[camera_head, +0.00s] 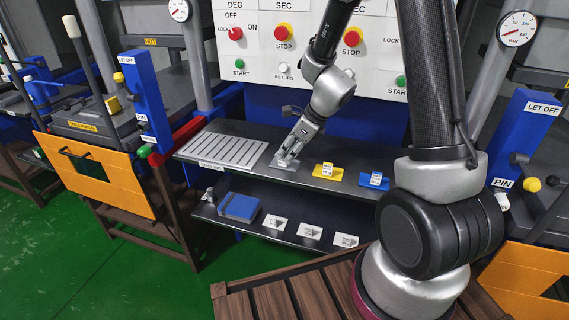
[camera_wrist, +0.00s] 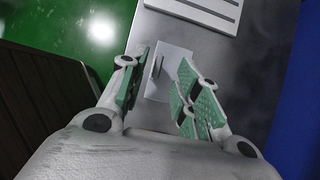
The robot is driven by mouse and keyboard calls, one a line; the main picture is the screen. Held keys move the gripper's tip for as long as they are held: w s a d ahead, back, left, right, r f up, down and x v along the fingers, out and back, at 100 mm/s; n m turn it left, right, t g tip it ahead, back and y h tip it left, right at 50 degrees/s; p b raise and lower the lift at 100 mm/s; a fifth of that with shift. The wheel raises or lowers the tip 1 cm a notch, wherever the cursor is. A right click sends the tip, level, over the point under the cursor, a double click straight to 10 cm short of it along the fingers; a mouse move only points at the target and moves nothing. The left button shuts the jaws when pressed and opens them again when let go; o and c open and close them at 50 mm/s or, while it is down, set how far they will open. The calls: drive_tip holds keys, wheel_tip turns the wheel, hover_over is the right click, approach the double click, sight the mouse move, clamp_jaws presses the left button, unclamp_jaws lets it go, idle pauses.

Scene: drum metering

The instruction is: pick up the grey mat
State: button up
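The grey mat (camera_head: 283,163) lies on the upper dark shelf, a small flat light-grey piece partly hidden by my gripper in the head view. In the wrist view the grey mat (camera_wrist: 167,60) shows as a pale square with a thin upright tab. My gripper (camera_head: 288,156) is right over it, pointing down. In the wrist view my gripper (camera_wrist: 160,78) is open, with its green-padded fingers on either side of the tab and a gap visible. Whether the fingertips touch the mat cannot be told.
A slotted pale plate (camera_head: 223,150) lies left of the mat. A yellow piece (camera_head: 327,171) and a blue piece (camera_head: 373,180), both with white labels, lie to its right. The lower shelf holds a blue box (camera_head: 240,207) and several white tags. A panel with buttons stands behind.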

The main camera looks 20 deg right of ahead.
sight(283, 167)
drive_tip(key=x, duration=0.3)
drive_tip(key=shift+a+f, duration=0.3)
drive_tip(key=shift+c, duration=0.2)
clamp_jaws()
